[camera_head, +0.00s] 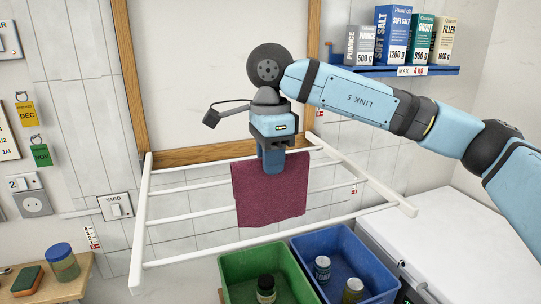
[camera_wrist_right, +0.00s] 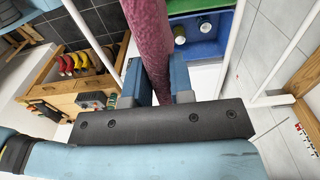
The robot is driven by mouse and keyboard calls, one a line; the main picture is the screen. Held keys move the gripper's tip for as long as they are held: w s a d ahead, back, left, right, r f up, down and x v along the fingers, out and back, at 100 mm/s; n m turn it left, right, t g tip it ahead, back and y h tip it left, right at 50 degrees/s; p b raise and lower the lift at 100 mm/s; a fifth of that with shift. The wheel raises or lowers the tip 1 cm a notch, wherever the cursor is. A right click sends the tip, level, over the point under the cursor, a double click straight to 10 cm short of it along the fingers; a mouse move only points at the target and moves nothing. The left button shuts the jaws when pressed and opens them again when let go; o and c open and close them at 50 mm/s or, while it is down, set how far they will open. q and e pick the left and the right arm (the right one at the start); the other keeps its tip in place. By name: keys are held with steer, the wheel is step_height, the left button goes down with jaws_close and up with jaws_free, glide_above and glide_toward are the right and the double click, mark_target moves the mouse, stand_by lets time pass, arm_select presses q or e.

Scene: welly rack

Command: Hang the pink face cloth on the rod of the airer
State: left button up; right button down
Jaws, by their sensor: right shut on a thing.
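The pink face cloth (camera_head: 270,205) looks dark pink and hangs down from my right gripper (camera_head: 273,163) in the head view. The gripper is shut on its top edge. In the wrist view the cloth (camera_wrist_right: 148,35) runs edge-on between the fingers of the right gripper (camera_wrist_right: 157,88). The white airer (camera_head: 190,250) has several rods and sticks out from the wall frame. The cloth hides the middle of some rods in the head view. In the wrist view white rods (camera_wrist_right: 234,45) pass on both sides of it. I cannot tell whether it touches any rod. My left gripper is not in view.
A green crate (camera_head: 235,268) and a blue crate (camera_head: 375,268) with jars and cans stand below the airer. A white-topped unit (camera_head: 470,245) is at right. A blue shelf (camera_head: 390,70) with boxes is at upper right. A wooden bench (camera_head: 45,292) is at lower left.

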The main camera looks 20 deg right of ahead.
mark_target(270, 198)
steer(key=shift+f+b, duration=1.2)
steer(key=shift+f, duration=0.7)
step_height(270, 198, down, 2)
steer(key=shift+b, duration=0.75)
steer(key=shift+f+b, duration=0.55)
steer(key=shift+f, duration=0.5)
steer(key=c, duration=1)
jaws_free()
steer(key=shift+o, duration=0.4)
